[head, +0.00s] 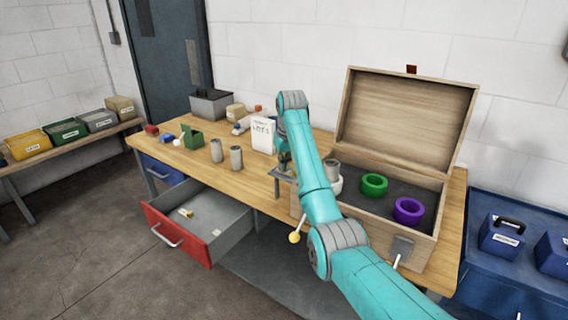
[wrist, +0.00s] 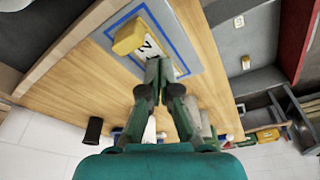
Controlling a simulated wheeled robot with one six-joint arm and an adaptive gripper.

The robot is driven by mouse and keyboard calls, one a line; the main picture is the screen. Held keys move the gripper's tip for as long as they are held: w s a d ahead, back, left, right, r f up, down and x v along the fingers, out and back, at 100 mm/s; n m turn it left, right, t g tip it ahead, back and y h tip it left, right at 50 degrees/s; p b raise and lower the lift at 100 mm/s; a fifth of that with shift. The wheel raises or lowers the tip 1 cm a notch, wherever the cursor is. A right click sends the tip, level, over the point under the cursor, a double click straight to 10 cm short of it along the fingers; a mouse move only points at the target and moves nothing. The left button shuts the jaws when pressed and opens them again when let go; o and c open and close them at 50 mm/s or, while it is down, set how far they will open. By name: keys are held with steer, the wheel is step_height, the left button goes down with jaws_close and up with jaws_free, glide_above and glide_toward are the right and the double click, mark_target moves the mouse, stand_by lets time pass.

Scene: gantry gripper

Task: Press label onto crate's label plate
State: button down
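A white label with dark letters (wrist: 149,47) lies on a grey plate with a blue outline (wrist: 192,57) in the wrist view. A yellow block (wrist: 129,38) is at the label's upper left end. My gripper (wrist: 161,64) is over the label, its fingertips close together and overlapping it in the picture. I see nothing clearly between them, and contact is unclear. In the head view, my gripper (head: 284,158) is just left of the open wooden crate (head: 352,205), partly hidden by my arm. A small grey plate (head: 402,249) is on the crate's front.
The crate holds a green ring (head: 374,185) and a purple ring (head: 408,211). An open red drawer (head: 182,234) juts from the bench front. Two grey cylinders (head: 236,157) and a white sign (head: 263,135) stand on the bench. Blue toolboxes (head: 502,237) are at the right.

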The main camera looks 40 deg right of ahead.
stand_by(0.4)
steer(key=shift+w+v, duration=0.25)
steer(key=shift+v, duration=0.85)
steer(key=shift+w+v, duration=0.2)
steer(key=shift+v, duration=0.95)
steer(key=shift+w+v, duration=0.25)
steer(key=shift+v, duration=0.85)
steer(key=shift+d+r, duration=0.1)
steer(key=shift+r, duration=0.1)
